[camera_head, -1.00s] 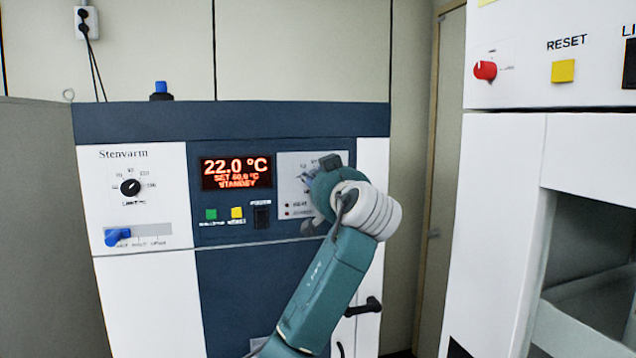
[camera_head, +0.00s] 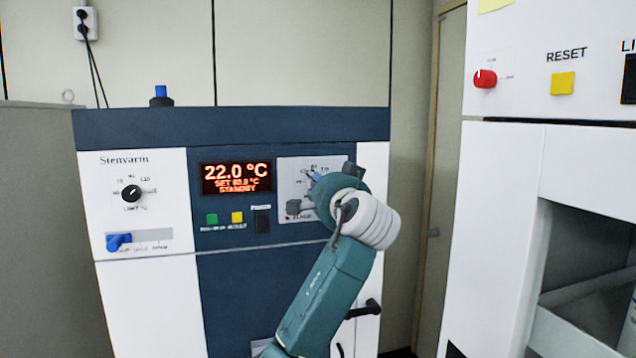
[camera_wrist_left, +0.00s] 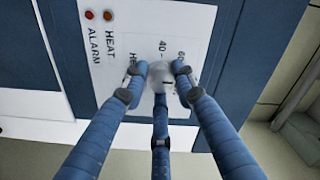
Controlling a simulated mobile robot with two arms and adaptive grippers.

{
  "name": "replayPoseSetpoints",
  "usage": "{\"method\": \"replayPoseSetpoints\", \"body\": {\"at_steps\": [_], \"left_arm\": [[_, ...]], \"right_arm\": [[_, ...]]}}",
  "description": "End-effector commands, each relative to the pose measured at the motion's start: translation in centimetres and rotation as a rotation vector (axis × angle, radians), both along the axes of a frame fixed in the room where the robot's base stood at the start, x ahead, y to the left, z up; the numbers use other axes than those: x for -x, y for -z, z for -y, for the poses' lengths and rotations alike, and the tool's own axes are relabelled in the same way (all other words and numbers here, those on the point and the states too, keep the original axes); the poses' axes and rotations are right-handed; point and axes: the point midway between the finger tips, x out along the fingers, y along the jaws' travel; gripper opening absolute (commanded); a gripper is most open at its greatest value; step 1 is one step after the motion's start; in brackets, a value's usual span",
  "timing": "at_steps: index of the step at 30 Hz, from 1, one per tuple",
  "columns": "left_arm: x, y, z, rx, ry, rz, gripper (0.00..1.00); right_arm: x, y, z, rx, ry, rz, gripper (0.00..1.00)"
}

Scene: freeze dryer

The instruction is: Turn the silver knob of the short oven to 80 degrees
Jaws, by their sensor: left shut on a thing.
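The short oven (camera_head: 140,300) stands ahead with a dark blue control panel. Its lit display (camera_head: 236,177) shows 22.0 °C, a smaller set line that looks like 80.0 °C, and STANDBY. The silver knob (camera_wrist_left: 158,76) is on the oven's light dial plate, largely covered by my fingers. My left gripper (camera_head: 312,180) reaches the plate from the right; in the left wrist view its blue fingers close around the knob. Marks 40 and 60 show beside it; the pointer is hard to make out. My right gripper is not in view.
Left of the display are a black dial (camera_head: 131,193) and a blue slider (camera_head: 118,241). Below the display are green and yellow buttons and a black switch (camera_head: 262,221). A white machine (camera_head: 495,220) with a red knob stands at the right.

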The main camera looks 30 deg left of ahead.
Motion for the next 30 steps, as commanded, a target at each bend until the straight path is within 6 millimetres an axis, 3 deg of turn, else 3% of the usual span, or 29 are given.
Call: {"method": "replayPoseSetpoints", "body": {"at_steps": [18,19,21,30], "left_arm": [[-0.06,0.54,0.01,-0.019,-0.001,-0.039,0.01],[-0.06,0.54,0.01,-0.019,-0.001,-0.039,0.33],[-0.06,0.49,0.01,-0.02,-0.002,-0.038,0.46],[0.04,0.18,0.09,-0.023,0.0,-0.032,0.46]], "right_arm": [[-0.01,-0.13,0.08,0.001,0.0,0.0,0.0],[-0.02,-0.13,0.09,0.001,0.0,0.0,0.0],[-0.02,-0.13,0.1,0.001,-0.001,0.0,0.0],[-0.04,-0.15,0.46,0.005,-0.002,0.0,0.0]]}}
